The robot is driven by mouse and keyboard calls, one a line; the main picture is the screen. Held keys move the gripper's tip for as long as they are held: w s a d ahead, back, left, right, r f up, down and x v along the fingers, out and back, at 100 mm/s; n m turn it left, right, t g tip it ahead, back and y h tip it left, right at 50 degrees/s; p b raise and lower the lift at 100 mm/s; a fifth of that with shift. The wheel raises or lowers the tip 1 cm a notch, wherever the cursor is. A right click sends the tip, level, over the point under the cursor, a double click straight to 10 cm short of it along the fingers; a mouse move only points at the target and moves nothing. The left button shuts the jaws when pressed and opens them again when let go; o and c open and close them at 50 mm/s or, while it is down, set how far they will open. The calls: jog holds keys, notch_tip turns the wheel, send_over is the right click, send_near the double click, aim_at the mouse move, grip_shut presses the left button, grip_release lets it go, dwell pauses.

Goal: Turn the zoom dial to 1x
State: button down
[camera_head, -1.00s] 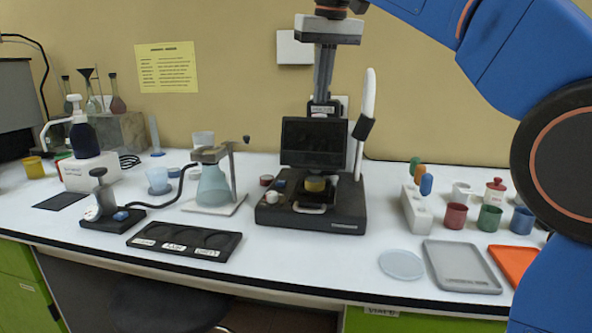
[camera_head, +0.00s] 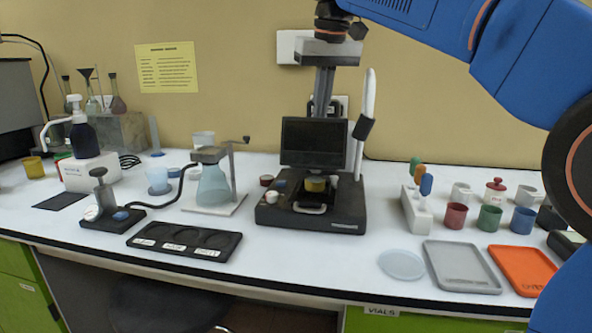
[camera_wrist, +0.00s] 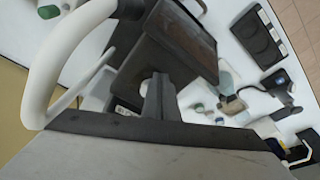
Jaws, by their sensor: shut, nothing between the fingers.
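The black scope with a dark screen (camera_head: 314,143) stands on the bench at the centre; the wrist view shows its screen (camera_wrist: 188,38) from above. My gripper (camera_head: 321,108) points down over the scope's top, fingers shut and empty. Its tips are close behind the screen's upper edge; I cannot tell whether they touch anything. In the wrist view the shut fingers (camera_wrist: 158,82) overlap the dark scope head, with a small white label (camera_wrist: 122,109) to their left. I cannot make out the zoom dial or its setting; the fingers may hide it.
A white curved arm (camera_head: 369,95) rises close on the scope's right and looms large in the wrist view (camera_wrist: 45,75). A flask stand (camera_head: 214,185) is to the left. Coloured cups (camera_head: 489,217) and trays (camera_head: 462,268) are to the right. The wall is close behind.

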jog(key=shift+w+d, duration=0.15)
jog(key=shift+d, duration=0.55)
jog(key=shift+w+d, duration=0.3)
jog(key=shift+d, duration=0.2)
dwell(0.7)
jog(key=shift+s+d, duration=0.25)
jog(key=shift+s, duration=0.05)
jog(key=w+v, duration=0.1)
jog(key=v, duration=0.5)
jog(key=shift+w+a, duration=0.15)
jog(key=shift+a, duration=0.1)
jog(key=shift+r, duration=0.1)
